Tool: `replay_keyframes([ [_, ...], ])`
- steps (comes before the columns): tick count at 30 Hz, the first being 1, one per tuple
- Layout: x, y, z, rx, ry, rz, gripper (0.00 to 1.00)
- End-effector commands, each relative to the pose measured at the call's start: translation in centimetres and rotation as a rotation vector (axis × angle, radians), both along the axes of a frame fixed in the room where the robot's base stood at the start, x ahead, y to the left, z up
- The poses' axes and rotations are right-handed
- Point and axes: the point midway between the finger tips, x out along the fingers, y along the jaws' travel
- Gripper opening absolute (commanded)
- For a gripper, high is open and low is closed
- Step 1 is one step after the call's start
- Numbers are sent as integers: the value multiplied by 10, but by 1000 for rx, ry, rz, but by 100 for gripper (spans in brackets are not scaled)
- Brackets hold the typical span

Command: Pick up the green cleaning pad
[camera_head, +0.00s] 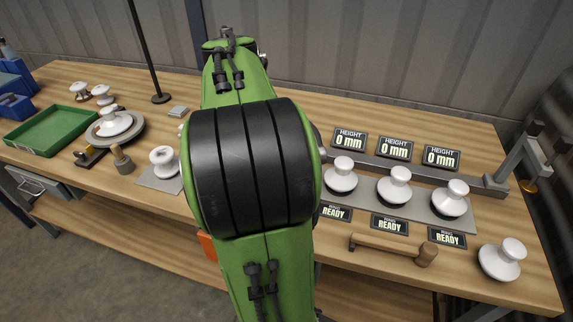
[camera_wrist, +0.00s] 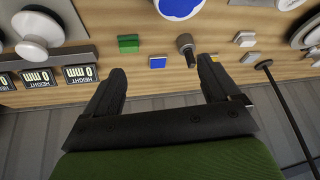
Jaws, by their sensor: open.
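The green cleaning pad (camera_wrist: 128,43) is a small green block lying on the wooden bench in the wrist view, up and left of centre. It is not visible in the head view, where my arm covers the middle of the bench. My gripper (camera_wrist: 160,68) is open and empty, its two dark fingers spread wide. In the wrist picture, the pad lies just beyond the left fingertip, apart from it.
A blue pad (camera_wrist: 158,62) and a dark knobbed tool (camera_wrist: 186,48) show between the fingers. Pale pads (camera_wrist: 245,38) and a thin pole (camera_wrist: 285,110) are to the right. White insulators (camera_head: 397,187) stand by height displays (camera_head: 394,149). A green tray (camera_head: 48,130) is far left.

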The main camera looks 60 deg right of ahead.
Motion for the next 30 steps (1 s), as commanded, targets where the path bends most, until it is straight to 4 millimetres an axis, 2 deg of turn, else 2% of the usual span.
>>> replay_keyframes([
  [1,-10,-30,-30,-17,18,-86,89],
  [3,-22,-58,-43,-40,33,-173,89],
  [6,-31,-79,-49,-61,45,-234,89],
  [10,-32,-91,-64,-62,48,-246,89],
  [18,-27,-123,-122,-61,48,-242,89],
  [26,-24,-136,-146,-62,46,-240,89],
  [30,-23,-148,-171,-60,48,-240,89],
])
